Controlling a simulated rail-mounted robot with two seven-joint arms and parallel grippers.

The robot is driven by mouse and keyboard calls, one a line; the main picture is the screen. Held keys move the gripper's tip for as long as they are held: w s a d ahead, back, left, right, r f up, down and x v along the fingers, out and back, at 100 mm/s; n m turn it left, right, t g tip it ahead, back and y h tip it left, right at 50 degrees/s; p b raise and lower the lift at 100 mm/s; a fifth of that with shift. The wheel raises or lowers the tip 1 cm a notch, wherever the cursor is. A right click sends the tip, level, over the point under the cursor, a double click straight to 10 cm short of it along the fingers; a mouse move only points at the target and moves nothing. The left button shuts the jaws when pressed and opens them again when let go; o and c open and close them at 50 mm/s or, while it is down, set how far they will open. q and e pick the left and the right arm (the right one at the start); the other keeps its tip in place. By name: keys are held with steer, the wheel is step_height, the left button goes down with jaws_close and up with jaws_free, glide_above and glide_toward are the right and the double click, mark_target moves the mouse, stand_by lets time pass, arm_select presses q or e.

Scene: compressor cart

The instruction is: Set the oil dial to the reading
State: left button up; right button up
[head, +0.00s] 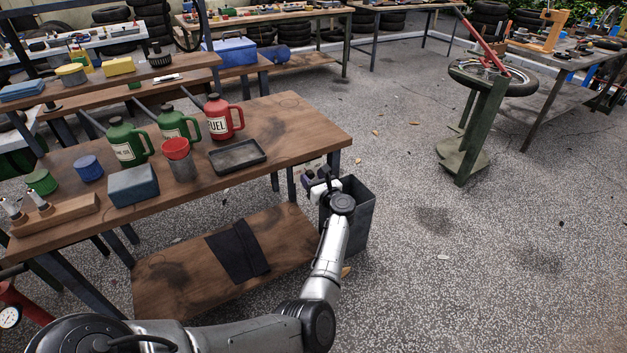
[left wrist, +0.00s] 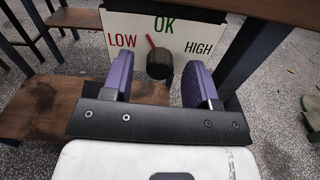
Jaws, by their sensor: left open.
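The oil dial panel (left wrist: 205,29) is a white plate marked LOW, OK and HIGH, seen in the left wrist view. Its dark round knob (left wrist: 160,66) carries a red pointer (left wrist: 150,41) tilted up and left, between LOW and OK. My left gripper (left wrist: 161,72) is open, with its purple fingers left and right of the knob in that view. I cannot tell whether they touch it. In the head view my left gripper (head: 318,181) is at the workbench's right end and hides most of the panel. My right gripper is not in view.
The wooden workbench (head: 290,125) holds green cans, a red fuel can (head: 222,117) and a black tray (head: 238,155). A grey bin (head: 359,215) stands beside my left forearm. A round white gauge (head: 10,317) shows at lower left. The floor to the right is largely clear.

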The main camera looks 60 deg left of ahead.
arm_select(q)
steer(key=shift+c, duration=0.3)
steer(key=c, duration=0.9)
steer(key=m+p, duration=0.2)
steer(key=m, duration=0.1)
steer(key=shift+r, duration=0.15)
steer(key=m+p, duration=0.3)
steer(key=m, duration=0.3)
steer(key=shift+m, duration=0.3)
steer(key=m+p, duration=0.2)
steer(key=m, duration=0.2)
steer(key=shift+w, duration=0.1)
steer(key=shift+f+m+p, duration=0.2)
steer(key=shift+m+p, duration=0.75)
steer(key=shift+m, duration=1.15)
